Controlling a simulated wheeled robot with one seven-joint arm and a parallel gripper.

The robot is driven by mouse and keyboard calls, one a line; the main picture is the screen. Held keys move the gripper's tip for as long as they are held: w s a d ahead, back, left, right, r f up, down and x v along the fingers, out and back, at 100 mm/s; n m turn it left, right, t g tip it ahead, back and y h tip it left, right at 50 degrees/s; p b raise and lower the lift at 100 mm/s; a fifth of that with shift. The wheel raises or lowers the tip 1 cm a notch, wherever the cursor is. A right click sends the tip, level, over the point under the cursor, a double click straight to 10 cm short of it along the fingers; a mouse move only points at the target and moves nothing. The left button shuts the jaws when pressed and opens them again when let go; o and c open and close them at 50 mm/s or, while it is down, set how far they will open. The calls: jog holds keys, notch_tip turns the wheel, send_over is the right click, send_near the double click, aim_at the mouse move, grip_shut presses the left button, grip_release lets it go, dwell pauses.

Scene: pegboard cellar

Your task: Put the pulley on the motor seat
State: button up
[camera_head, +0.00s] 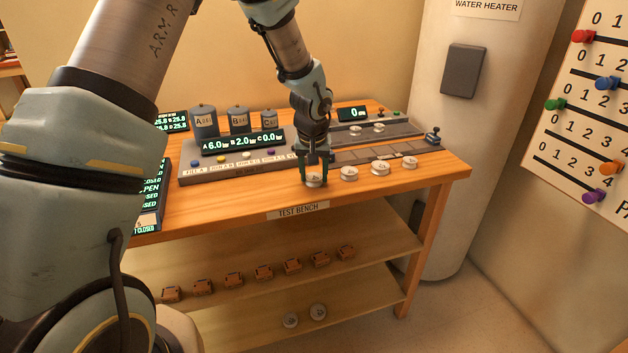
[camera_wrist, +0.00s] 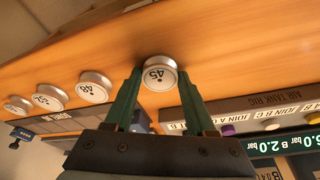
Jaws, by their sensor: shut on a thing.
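A white pulley (camera_head: 313,180) is at the front edge of the wooden test bench, between the green fingers of my gripper (camera_head: 314,176). In the wrist view, the pulley (camera_wrist: 158,74) shows a dark number, which looks like 45, and my gripper (camera_wrist: 158,80) is shut on it from both sides. I cannot tell whether the pulley still touches the bench top. I cannot clearly identify the motor seat; a grey strip with flat plates (camera_head: 372,154) lies behind the pulleys, and a small blue-grey device (camera_head: 432,137) stands at its right end.
More white pulleys (camera_head: 348,173) stand in a row to the right along the bench front. Two white discs (camera_head: 355,130) sit on a rear grey base. The air tank rig (camera_head: 225,166) with displays and tanks is left of my gripper. Orange parts (camera_head: 264,272) lie on the shelf below.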

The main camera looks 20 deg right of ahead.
grip_shut()
jog(key=shift+r, duration=0.1)
